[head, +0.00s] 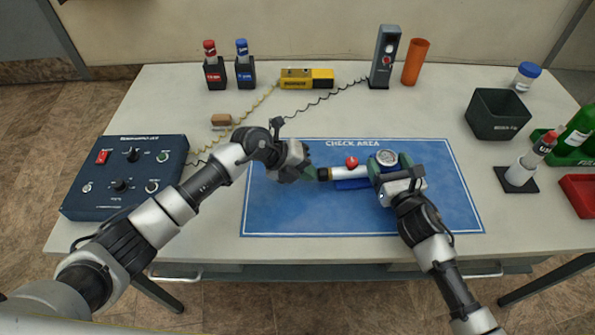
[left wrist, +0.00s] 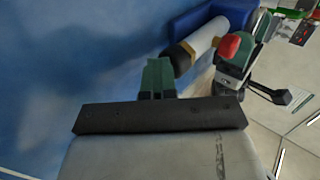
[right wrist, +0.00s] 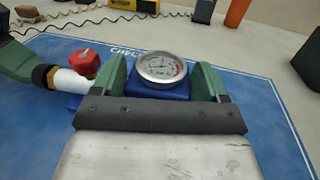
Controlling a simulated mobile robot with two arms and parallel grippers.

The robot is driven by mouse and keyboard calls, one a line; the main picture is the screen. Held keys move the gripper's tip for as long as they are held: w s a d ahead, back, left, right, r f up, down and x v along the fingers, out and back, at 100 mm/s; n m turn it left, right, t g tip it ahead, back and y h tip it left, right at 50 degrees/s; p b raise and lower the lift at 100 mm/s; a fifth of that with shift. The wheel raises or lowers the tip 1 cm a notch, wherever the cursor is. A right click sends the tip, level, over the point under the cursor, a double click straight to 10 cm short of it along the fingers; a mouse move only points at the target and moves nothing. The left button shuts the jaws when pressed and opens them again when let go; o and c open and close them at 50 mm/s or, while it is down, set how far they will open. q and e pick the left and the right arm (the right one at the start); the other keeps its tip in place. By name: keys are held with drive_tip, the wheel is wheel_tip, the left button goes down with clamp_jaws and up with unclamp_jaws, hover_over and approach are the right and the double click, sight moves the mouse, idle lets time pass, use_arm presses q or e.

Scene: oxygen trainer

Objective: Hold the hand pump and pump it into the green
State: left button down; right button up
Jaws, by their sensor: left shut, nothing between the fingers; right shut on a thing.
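The hand pump lies on the blue check area mat (head: 300,215), with a white barrel (head: 348,172), a red knob (head: 351,162), a black left end and a round gauge (head: 386,157). My right gripper (head: 389,166) is shut on the pump's blue gauge block (right wrist: 158,92), one green finger on each side. The gauge dial (right wrist: 162,67) faces up; its needle is too small to read surely. My left gripper (head: 309,173) is shut and empty at the pump's black end (left wrist: 180,58). Its green fingers (left wrist: 158,76) are together; I cannot tell whether they touch that end.
A blue control box (head: 125,175) stands left. Red and blue bottles (head: 214,70), a yellow device (head: 306,79), a dark meter (head: 384,57) and an orange cup (head: 415,62) line the back. A dark green bin (head: 497,114) and a bottle on a stand (head: 521,172) are right.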

use_arm(q)
drive_tip(key=shift+s, duration=0.1)
drive_tip(key=a, duration=0.4)
drive_tip(key=shift+s+a+r, duration=0.2)
drive_tip(key=shift+a, duration=0.1)
drive_tip(key=w+v, duration=0.1)
drive_tip(key=v, duration=0.8)
drive_tip(key=shift+s+r, duration=0.15)
drive_tip(key=shift+s, duration=0.3)
idle(0.4)
drive_tip(key=shift+n, duration=0.3)
drive_tip(key=s+a, duration=0.1)
drive_tip(key=a, duration=0.1)
drive_tip(key=s+a, duration=0.1)
drive_tip(key=shift+a+r, duration=0.1)
drive_tip(key=shift+a, duration=0.25)
drive_tip(key=shift+d, duration=0.15)
